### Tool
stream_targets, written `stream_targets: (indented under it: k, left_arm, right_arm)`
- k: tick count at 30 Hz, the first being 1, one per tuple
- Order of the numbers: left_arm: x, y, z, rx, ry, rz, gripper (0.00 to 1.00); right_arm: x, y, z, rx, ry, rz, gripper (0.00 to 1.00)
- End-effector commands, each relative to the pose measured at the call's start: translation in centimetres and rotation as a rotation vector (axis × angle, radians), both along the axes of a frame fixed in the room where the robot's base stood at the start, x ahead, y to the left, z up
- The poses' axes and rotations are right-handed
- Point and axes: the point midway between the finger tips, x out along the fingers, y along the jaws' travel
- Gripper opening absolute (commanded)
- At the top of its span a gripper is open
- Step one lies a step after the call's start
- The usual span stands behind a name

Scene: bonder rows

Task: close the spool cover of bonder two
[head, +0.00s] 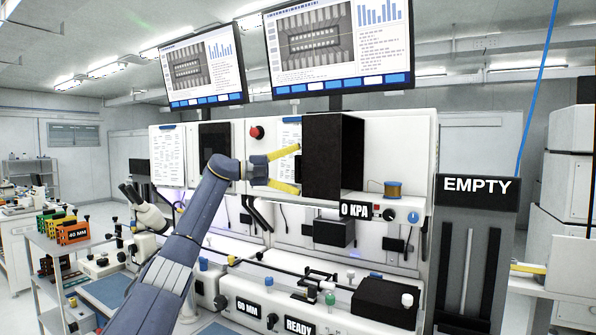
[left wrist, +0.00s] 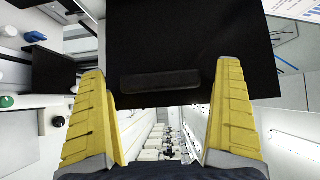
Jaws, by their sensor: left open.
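The spool cover (head: 335,155) is a black box-like panel on the upper front of the white bonder (head: 400,140). It stands out from the face, swung open, with the spool (head: 392,184) exposed to its right. My left gripper (head: 297,169) is open just left of the cover, its two yellow fingers pointing at it. In the left wrist view the dark cover (left wrist: 190,35) fills the space ahead of the open left gripper (left wrist: 164,72). A dark handle bar (left wrist: 160,82) on it shows between the fingers; contact cannot be told. My right gripper is not in view.
Two monitors (head: 340,45) hang above. A red button (head: 257,132) and a 0 KPA display (head: 356,210) are on the bonder face. A black EMPTY rack (head: 477,190) stands to the right.

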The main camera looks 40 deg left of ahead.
Motion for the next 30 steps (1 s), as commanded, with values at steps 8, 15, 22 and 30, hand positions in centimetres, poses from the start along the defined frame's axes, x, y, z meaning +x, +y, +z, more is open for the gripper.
stream_targets:
  k: [8, 15, 22, 30]
  left_arm:
    - [0.4, -0.35, 0.01, 0.0, 0.0, 0.0, 1.0]
    - [0.39, -0.33, 0.01, 0.0, 0.0, 0.0, 0.91]
    - [0.38, -0.33, 0.01, 0.0, 0.0, 0.0, 0.64]
    - [0.37, -0.32, 0.0, 0.0, 0.0, 0.0, 0.33]
  right_arm:
    - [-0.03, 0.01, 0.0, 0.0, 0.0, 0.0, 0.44]
    - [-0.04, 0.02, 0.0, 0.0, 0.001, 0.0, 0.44]
    - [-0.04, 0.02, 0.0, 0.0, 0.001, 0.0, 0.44]
    - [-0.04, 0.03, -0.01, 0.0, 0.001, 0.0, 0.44]
